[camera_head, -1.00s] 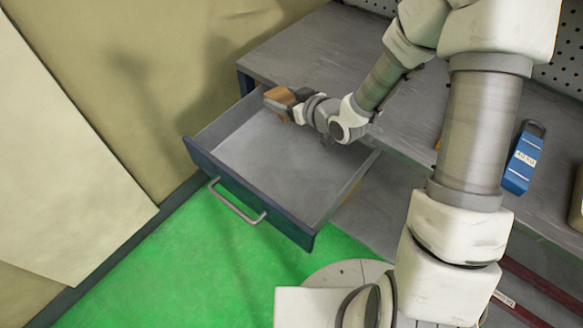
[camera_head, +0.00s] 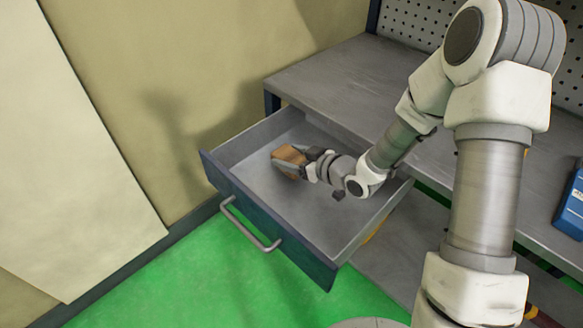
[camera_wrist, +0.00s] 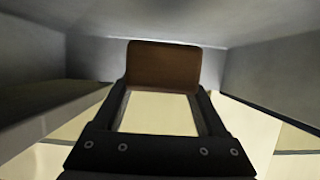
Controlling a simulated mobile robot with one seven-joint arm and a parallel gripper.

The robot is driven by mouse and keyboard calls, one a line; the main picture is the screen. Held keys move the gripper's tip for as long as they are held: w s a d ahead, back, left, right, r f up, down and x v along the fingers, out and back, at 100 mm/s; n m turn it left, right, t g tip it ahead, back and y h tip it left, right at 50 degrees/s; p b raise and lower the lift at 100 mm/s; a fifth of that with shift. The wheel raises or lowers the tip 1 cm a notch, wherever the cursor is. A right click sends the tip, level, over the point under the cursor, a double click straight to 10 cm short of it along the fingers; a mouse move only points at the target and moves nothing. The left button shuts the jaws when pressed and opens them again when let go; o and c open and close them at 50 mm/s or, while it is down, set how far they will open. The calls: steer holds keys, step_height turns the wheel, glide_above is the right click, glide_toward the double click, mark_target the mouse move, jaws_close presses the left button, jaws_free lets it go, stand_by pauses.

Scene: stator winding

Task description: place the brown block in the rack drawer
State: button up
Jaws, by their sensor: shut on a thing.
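The brown block (camera_head: 289,160) is held between the fingers of my gripper (camera_head: 303,162), inside the walls of the open rack drawer (camera_head: 262,208). The drawer is blue in front with a grey inside. In the wrist view the brown block (camera_wrist: 162,66) sits at the tips of my gripper (camera_wrist: 162,88), with drawer walls around it. My gripper is shut on the block. I cannot tell whether the block touches the drawer floor.
The grey bench top (camera_head: 345,85) lies behind and right of the drawer. A blue object (camera_head: 570,210) stands on it at the right edge. A beige wall (camera_head: 180,60) is close on the left. The green floor (camera_head: 185,275) in front is clear.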

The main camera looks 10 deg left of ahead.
steer(key=shift+f+b, duration=0.35)
steer(key=shift+f, duration=1.25)
steer(key=shift+f+b, duration=0.25)
steer(key=shift+b, duration=0.05)
steer(key=o, duration=1.5)
steer(key=shift+r, duration=0.1)
steer(key=shift+r+p, duration=0.15)
steer(key=shift+p, duration=0.15)
steer(key=shift+s+d+r, duration=0.15)
steer(key=shift+d+r, duration=0.05)
steer(key=shift+d, duration=0.05)
steer(key=p+v, duration=0.1)
steer(key=v, duration=0.6)
